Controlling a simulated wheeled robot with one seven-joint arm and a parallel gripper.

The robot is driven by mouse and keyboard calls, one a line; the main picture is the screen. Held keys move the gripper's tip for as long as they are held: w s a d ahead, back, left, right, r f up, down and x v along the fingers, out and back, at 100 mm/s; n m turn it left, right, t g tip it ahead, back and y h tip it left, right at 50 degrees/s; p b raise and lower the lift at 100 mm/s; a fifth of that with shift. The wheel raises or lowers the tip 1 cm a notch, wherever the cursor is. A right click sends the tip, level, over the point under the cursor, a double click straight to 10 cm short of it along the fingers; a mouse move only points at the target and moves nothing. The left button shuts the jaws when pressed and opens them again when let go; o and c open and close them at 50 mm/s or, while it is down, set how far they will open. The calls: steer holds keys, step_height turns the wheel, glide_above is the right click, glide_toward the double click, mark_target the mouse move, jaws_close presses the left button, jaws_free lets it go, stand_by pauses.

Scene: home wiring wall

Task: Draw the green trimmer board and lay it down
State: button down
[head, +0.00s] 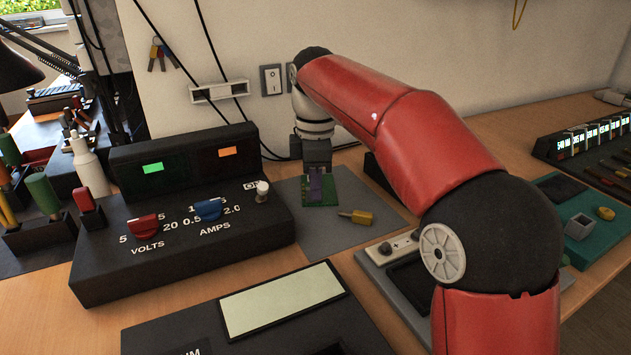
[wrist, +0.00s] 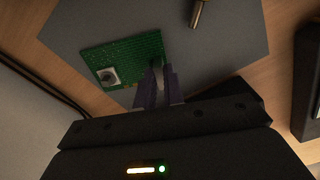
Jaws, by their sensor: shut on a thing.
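In the wrist view the board (wrist: 130,50) lies broad face toward the camera, with a pale square trimmer (wrist: 107,76) near one corner. My gripper (head: 316,186) points down and is shut on the board near one edge. Its purple-grey fingertips (wrist: 159,80) show there in the wrist view. The board looks about level and is over the mat; I cannot tell whether it touches it. The fingers hide part of the board.
The black bench supply (head: 180,254) stands to the left. A panel with a pale screen (head: 282,300) is in front. My red arm hides part of the bench at the right.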

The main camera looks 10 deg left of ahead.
steer(key=c, duration=1.4)
jaws_free()
steer(key=shift+c, duration=0.2)
steer(key=shift+r, duration=0.15)
